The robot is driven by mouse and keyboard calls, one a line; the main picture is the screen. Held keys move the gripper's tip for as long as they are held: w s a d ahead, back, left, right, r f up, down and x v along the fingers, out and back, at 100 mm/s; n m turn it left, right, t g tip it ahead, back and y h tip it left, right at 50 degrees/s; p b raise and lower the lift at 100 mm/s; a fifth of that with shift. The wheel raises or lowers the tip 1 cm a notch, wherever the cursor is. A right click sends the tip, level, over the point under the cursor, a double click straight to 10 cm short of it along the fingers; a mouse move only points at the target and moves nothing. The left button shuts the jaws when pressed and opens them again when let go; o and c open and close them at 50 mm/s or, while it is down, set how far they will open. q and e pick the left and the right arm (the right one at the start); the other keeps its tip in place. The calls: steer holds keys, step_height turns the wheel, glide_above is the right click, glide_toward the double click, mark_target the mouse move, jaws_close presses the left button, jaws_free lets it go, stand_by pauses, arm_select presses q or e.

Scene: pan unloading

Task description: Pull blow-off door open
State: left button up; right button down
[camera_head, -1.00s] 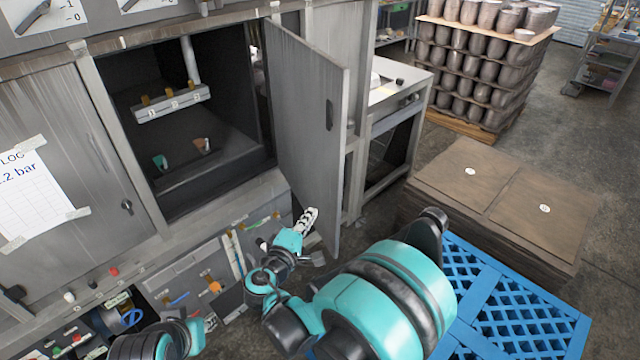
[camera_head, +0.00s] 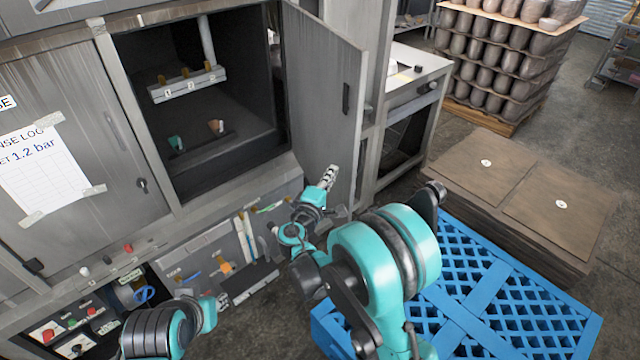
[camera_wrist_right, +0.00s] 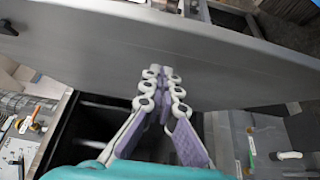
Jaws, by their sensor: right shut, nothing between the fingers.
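The blow-off door (camera_head: 322,85) is a grey metal panel standing swung out at the right side of the dark open chamber (camera_head: 225,110). A dark slot-like handle (camera_head: 346,98) is near its free edge. My right gripper (camera_head: 331,172) is shut and empty, in front of the lower part of the door. In the right wrist view, its fingertips (camera_wrist_right: 161,72) are together close to the door panel (camera_wrist_right: 215,55); I cannot tell whether they touch it. My left gripper (camera_head: 222,300) is low at the left, small and partly hidden, so its jaw state is unclear.
A numbered nozzle bar (camera_head: 188,84) hangs inside the chamber above two small cups. A blue pallet (camera_head: 480,290) and a brown stack of boards (camera_head: 520,190) are on the floor at right. A workbench (camera_head: 425,70) stands behind the door.

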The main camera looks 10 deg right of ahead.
steer(key=shift+w+d, duration=0.2)
steer(key=shift+d, duration=0.5)
steer(key=w+d+b, duration=0.1)
steer(key=w+d, duration=0.3)
steer(key=d, duration=1)
steer(key=shift+d, duration=0.25)
steer(key=shift+w+a, duration=0.1)
